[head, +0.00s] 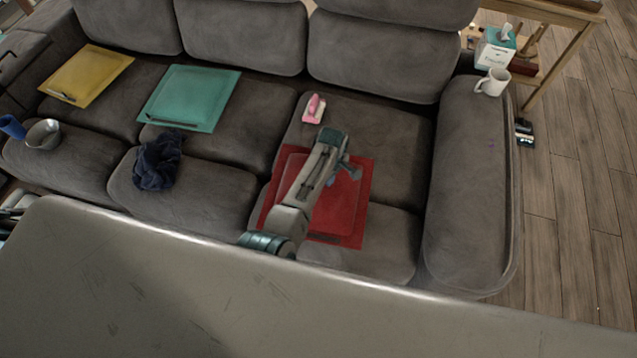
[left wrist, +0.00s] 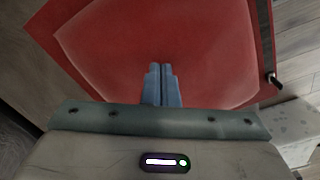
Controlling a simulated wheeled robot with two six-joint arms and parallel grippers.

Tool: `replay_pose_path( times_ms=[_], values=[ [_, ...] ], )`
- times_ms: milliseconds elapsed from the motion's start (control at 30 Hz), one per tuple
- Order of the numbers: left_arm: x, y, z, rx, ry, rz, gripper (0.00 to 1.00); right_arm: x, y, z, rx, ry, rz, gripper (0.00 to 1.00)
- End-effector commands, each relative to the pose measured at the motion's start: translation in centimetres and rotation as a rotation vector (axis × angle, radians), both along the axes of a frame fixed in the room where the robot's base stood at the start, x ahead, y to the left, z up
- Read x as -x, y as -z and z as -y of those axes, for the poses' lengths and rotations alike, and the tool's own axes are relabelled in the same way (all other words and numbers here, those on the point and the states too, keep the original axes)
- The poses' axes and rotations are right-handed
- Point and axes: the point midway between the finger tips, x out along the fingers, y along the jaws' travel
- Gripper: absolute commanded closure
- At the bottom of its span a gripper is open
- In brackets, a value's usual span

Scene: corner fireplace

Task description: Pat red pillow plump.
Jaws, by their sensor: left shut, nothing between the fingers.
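The red pillow (head: 345,215) lies flat on the right seat of the grey sofa. It looks like a square with a flat border and a raised middle. My left arm reaches across it and hides part of it. My left gripper (head: 345,172) is over the pillow's upper part, shut and empty. In the left wrist view the shut fingers of my left gripper (left wrist: 161,84) point at the red pillow (left wrist: 150,40), which fills most of the picture. I cannot tell whether the fingertips touch the cloth. My right gripper is not in view.
A pink-handled brush (head: 314,108) lies just behind the pillow. A dark cloth (head: 158,162), a teal pillow (head: 190,97) and a yellow pillow (head: 86,75) lie to the left. A white mug (head: 492,82) and a tissue box (head: 495,49) are at the right armrest. A grey surface (head: 250,310) spans the front.

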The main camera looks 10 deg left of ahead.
Motion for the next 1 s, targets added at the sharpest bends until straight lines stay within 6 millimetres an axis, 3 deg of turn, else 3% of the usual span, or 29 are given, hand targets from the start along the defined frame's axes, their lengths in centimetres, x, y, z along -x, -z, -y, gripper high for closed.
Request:
replay_pose_path(
  times_ms=[433,1000],
  values=[
    [-0.1,-0.1,0.5,0.006,0.003,0.002,1.0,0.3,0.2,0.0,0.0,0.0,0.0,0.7],
    [-0.2,2.5,0.6,0.007,0.003,0.003,1.0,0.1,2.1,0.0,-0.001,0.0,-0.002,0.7]
  ],
)
